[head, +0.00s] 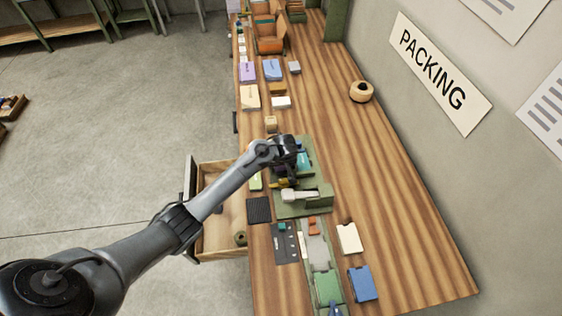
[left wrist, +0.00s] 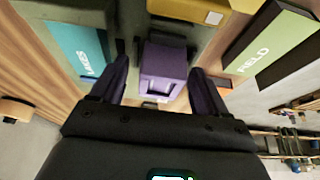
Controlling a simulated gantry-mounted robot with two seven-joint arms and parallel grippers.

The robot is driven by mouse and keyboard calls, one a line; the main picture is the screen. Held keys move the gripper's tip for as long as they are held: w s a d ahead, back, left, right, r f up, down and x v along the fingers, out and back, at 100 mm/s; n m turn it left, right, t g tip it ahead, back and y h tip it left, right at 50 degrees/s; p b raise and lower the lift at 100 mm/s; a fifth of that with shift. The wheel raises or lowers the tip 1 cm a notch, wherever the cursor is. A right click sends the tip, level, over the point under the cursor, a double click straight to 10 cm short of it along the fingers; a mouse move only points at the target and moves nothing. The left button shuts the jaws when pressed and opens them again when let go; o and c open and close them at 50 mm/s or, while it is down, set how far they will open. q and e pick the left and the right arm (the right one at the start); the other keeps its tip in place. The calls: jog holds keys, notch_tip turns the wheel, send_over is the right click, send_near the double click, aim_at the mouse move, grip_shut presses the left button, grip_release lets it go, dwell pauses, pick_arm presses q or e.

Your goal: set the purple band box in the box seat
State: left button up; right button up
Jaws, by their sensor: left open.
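A small purple box (left wrist: 163,68) with a paler front face sits between the two fingers of my left gripper (left wrist: 160,78) in the left wrist view. The fingers stand apart on either side of it, with gaps visible. In the head view my left gripper (head: 287,170) is over the green fixture (head: 318,205) on the bench, and its wrist hides the purple box there. I cannot make out the box seat for certain. My right gripper is not in view.
A teal piece marked LAKES (left wrist: 82,48) and a green piece marked FIELD (left wrist: 265,50) flank the box. A yellow piece (left wrist: 190,10) lies beyond it. An open drawer (head: 217,215) juts from the bench's left side. The bench's right side is mostly clear, with a tape roll (head: 361,92).

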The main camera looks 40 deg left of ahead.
pick_arm(q)
jog(key=shift+s+a+r, duration=0.1)
jog(key=shift+r, duration=0.15)
jog(key=p+v, duration=0.1)
jog(key=v, duration=1.1)
